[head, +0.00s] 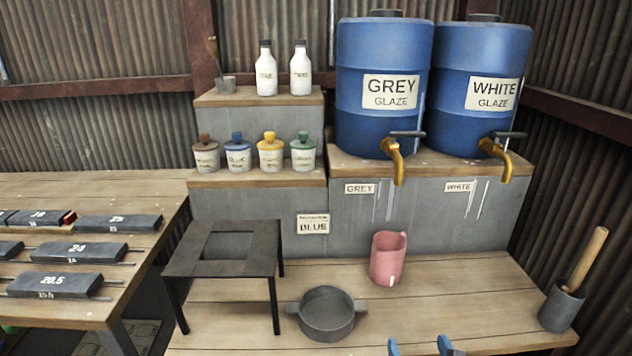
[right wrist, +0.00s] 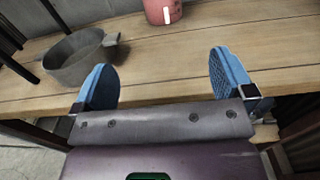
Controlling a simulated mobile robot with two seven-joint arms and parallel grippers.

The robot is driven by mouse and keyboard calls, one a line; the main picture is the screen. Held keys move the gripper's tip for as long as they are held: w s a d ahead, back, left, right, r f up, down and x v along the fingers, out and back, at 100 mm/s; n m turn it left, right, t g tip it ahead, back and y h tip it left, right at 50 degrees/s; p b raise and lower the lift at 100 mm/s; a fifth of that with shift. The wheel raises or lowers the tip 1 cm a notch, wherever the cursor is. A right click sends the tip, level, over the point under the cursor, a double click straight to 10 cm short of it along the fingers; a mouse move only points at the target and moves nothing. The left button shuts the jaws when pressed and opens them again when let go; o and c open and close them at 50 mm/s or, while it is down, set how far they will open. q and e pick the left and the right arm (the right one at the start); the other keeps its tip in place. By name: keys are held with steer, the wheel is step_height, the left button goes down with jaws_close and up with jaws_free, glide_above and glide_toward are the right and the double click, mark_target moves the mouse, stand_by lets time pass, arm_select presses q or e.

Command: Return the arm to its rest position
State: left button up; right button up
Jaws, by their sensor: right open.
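My right gripper (head: 420,347) shows at the bottom edge of the head view, with only its blue fingertips in sight. In the right wrist view the gripper (right wrist: 165,88) has its two blue fingers wide apart, with nothing between them. It is over the front part of the wooden table (right wrist: 165,65). The pink pitcher (head: 388,258) stands on the table beyond the fingers, apart from them. The grey two-handled bowl (head: 327,313) stands to the left of the fingers, also apart. My left gripper is in neither view.
A black stand (head: 225,249) is left of the bowl. A grey pot with a wooden-handled tool (head: 562,308) is at the right edge. Blue grey-glaze (head: 384,60) and white-glaze (head: 478,65) barrels with taps stand behind. Several labelled jars (head: 238,154) sit on a shelf.

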arm_select(q)
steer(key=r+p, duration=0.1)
steer(key=p, duration=0.1)
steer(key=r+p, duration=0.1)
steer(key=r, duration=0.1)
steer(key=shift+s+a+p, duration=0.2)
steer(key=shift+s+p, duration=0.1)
steer(key=shift+p, duration=0.1)
arm_select(e)
steer(key=s+d+f+m+g, duration=0.2)
steer(key=s+m, duration=0.6)
steer(key=m, duration=0.3)
steer(key=s+d+f+m+g, duration=0.2)
steer(key=s+m, duration=0.7)
steer(key=m, duration=0.3)
steer(key=s+d+f+m+g, duration=0.2)
steer(key=s+m+g, duration=0.1)
steer(key=s+m, duration=0.6)
steer(key=m, duration=0.3)
steer(key=shift+s+d+h, duration=0.15)
steer(key=shift+d+h, duration=0.15)
steer(key=shift+d, duration=0.1)
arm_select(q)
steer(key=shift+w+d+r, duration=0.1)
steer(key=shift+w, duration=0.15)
